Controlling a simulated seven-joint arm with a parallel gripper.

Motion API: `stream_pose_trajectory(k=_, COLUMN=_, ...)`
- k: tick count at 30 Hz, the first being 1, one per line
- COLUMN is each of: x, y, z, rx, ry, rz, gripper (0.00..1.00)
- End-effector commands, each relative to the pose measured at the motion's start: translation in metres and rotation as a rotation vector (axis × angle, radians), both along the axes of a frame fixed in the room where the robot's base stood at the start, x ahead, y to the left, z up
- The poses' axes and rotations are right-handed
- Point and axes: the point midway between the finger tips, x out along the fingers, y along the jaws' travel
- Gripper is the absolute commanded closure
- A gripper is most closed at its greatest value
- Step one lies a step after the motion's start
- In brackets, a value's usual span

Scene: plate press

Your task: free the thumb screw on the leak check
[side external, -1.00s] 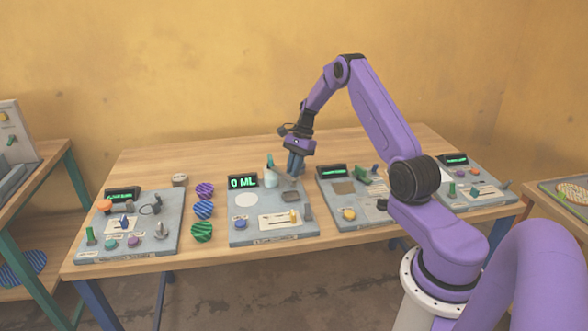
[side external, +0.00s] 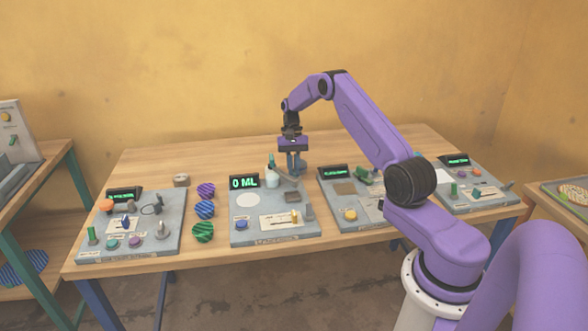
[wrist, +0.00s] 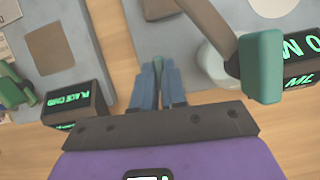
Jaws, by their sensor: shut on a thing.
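My gripper (side external: 293,172) points down at the back right corner of the panel with the "0 ML" display (side external: 244,183). I cannot tell for sure that this piece is the thumb screw. A brown-grey lever with a teal end block (wrist: 262,65) reaches over the panel beside the fingers, apart from them. No label that I can read says leak check.
The panel with the "PLACE CARD" display (wrist: 86,108) stands close on the other side of the fingers. Striped discs (side external: 204,209) lie left of the "0 ML" panel. Another panel (side external: 130,235) stands at the far left. The table behind the panels is clear.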

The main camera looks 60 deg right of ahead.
Motion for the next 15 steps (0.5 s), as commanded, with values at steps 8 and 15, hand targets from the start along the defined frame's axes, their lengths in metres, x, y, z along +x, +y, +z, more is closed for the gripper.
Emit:
stream_pose_trajectory(k=8, x=0.0005, y=0.0007, z=0.0005, rx=0.000, ry=0.000, rz=0.077, gripper=1.00)
stream_pose_trajectory(k=15, x=0.0003, y=0.0007, z=0.0006, rx=0.000, ry=0.001, rz=0.090, gripper=1.00)
